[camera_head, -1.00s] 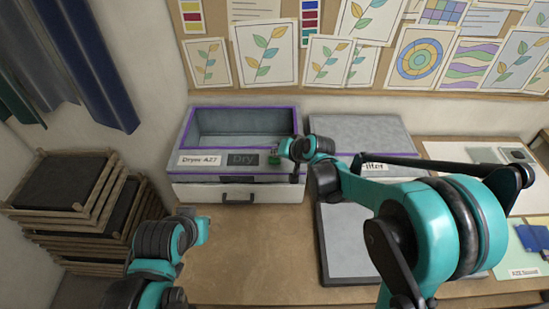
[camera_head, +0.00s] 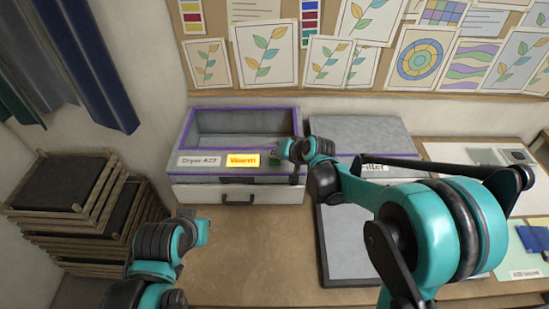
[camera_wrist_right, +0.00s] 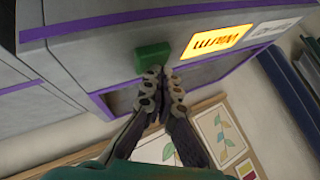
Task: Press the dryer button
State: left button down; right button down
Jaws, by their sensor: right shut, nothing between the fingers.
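The dryer (camera_head: 184,141) is a grey box with purple edging and an open top, labelled "Dryer A27" (camera_head: 199,161). Its small display (camera_head: 242,160) glows orange and seems to read "Warm"; it also glows in the right wrist view (camera_wrist_right: 217,42). The green button (camera_wrist_right: 152,57) sits on the front face beside the display. My right gripper (camera_wrist_right: 165,72) is shut and empty, its fingertips at the button's edge; I cannot tell if they touch it. In the head view the right gripper (camera_head: 280,151) partly hides the button. My left gripper (camera_head: 204,230) is low at the left, its fingers unclear.
A grey-lidded box labelled "Filter" (camera_head: 352,134) stands right of the dryer. A dark-framed grey panel (camera_head: 345,250) lies in front of it. Stacked wooden frames (camera_head: 75,200) stand at the left. The brown tabletop (camera_head: 250,255) is clear in the middle.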

aim_at(277, 161)
jog(key=shift+r+p, duration=0.45)
jog(key=shift+r, duration=0.3)
jog(key=shift+r, duration=0.15)
notch_tip(277, 161, up, 5)
jog(key=p, duration=0.3)
jog(key=shift+p, duration=0.35)
jog(key=shift+s+d, duration=0.15)
jog(key=s+d+f+h+b, duration=0.1)
jog(key=s+d+f+b, duration=0.1)
jog(key=s+d, duration=0.3)
jog(key=s+d+f+n+h+b, duration=0.1)
jog(key=s+d+b, duration=0.4)
jog(key=s, duration=0.8)
jog(key=s+d+f+h+b, duration=0.3)
jog(key=s+d+f, duration=0.1)
jog(key=s+d, duration=0.3)
jog(key=shift+s+f+n+b, duration=0.3)
jog(key=shift+s+n+b, duration=0.1)
jog(key=shift+s, duration=0.8)
